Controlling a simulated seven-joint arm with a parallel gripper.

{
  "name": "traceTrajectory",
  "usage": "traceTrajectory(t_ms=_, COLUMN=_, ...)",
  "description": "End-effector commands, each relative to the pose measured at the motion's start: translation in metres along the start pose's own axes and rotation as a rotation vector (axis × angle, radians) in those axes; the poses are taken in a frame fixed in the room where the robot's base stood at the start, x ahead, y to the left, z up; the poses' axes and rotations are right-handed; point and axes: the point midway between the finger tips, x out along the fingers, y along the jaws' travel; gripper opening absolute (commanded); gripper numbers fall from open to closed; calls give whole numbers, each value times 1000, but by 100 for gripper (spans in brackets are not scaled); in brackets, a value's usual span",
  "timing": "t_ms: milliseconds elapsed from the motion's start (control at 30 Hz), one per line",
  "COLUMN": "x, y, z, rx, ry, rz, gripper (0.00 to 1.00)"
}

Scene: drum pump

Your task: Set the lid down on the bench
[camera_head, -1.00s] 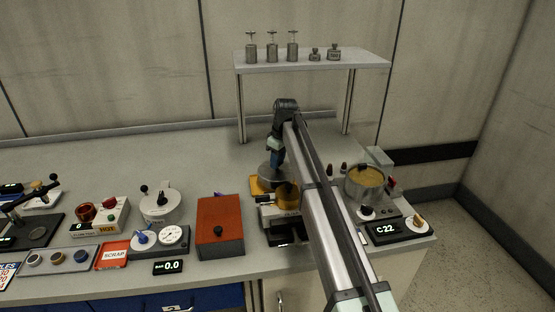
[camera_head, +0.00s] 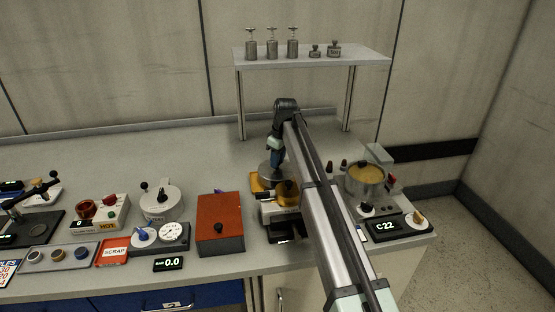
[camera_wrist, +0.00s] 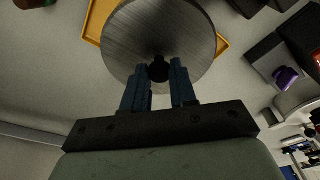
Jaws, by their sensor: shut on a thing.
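The lid (camera_wrist: 190,25) is a round brushed-metal disc with a dark knob at its middle. My gripper (camera_wrist: 160,73) is shut on that knob in the wrist view. In the head view the lid (camera_head: 266,171) is a grey disc below my gripper (camera_head: 275,164), over or beside a yellow-orange tray (camera_head: 257,184). The tray's edge (camera_wrist: 225,45) also shows behind the lid in the wrist view. I cannot tell whether the lid touches the tray or the bench (camera_head: 225,160). My arm hides part of the area to the right.
An open pot with yellow contents (camera_head: 366,178) stands at the right by a C22 display (camera_head: 384,226). A brass-coloured cup (camera_head: 287,192) stands just right of the tray. A red-brown box (camera_head: 220,222) is to the left. A shelf (camera_head: 310,58) holds weights behind. The bench behind the box is clear.

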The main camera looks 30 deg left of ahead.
Motion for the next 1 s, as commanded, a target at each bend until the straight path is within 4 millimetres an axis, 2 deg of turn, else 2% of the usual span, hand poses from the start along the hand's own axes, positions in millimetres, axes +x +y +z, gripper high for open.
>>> traceTrajectory(t_ms=1000, x=7, y=0, z=1, rx=0, ry=0, rz=0, gripper=0)
